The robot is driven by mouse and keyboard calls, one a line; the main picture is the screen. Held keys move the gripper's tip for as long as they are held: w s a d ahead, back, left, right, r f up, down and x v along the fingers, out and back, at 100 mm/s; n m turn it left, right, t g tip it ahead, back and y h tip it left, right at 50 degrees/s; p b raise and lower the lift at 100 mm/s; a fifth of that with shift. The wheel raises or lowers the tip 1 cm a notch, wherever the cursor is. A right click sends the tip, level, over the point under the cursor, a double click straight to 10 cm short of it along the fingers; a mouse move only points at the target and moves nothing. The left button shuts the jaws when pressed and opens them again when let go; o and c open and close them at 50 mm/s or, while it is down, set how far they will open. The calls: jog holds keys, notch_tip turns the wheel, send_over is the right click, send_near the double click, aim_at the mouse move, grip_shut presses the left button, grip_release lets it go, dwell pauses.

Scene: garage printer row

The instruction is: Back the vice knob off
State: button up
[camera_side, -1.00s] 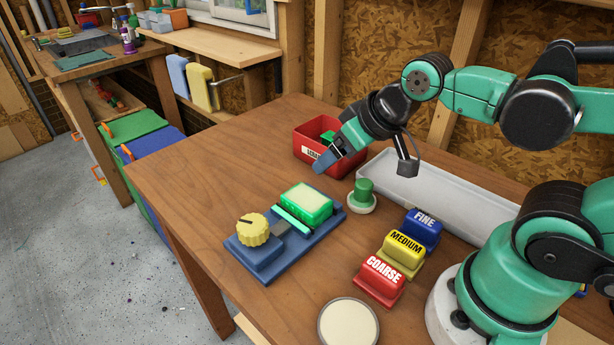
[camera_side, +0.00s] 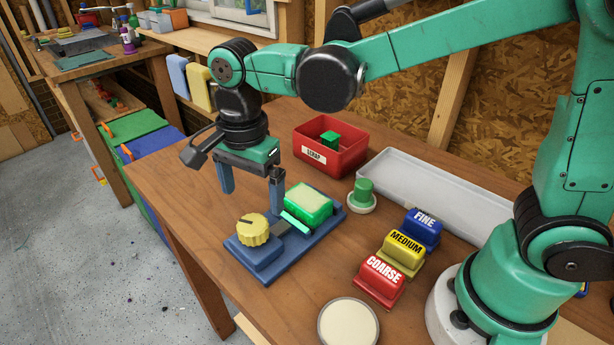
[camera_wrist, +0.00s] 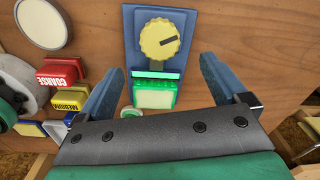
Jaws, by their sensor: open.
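The yellow vice knob (camera_side: 253,230) sits on the near left end of the blue vice (camera_side: 268,268), with a dark line on its top. A green block with a pale top (camera_side: 308,200) sits at the vice's other end, against a bright green jaw bar (camera_side: 295,222). My gripper (camera_side: 250,198) is open and empty above and slightly behind the knob, pointing down. In the wrist view the knob (camera_wrist: 160,41) lies ahead between the two blue fingers (camera_wrist: 158,75), not touched by them.
A red SCRAP bin (camera_side: 330,158) holds a green piece. A grey tray (camera_side: 420,185), a green-topped stamp-like piece (camera_side: 362,195), FINE, MEDIUM and COARSE blocks (camera_side: 403,250) and a round pale disc (camera_side: 348,323) stand to the right. The table left of the vice is clear.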

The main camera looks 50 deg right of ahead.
aim_at(253, 223)
jog(key=shift+a+f, duration=0.25)
jog(key=shift+a, duration=0.05)
jog(key=shift+f+m, duration=0.3)
jog(key=shift+f, duration=2.45)
jog(key=shift+c, duration=0.3)
jog(key=c, duration=1.2)
jog(key=shift+c, duration=0.2)
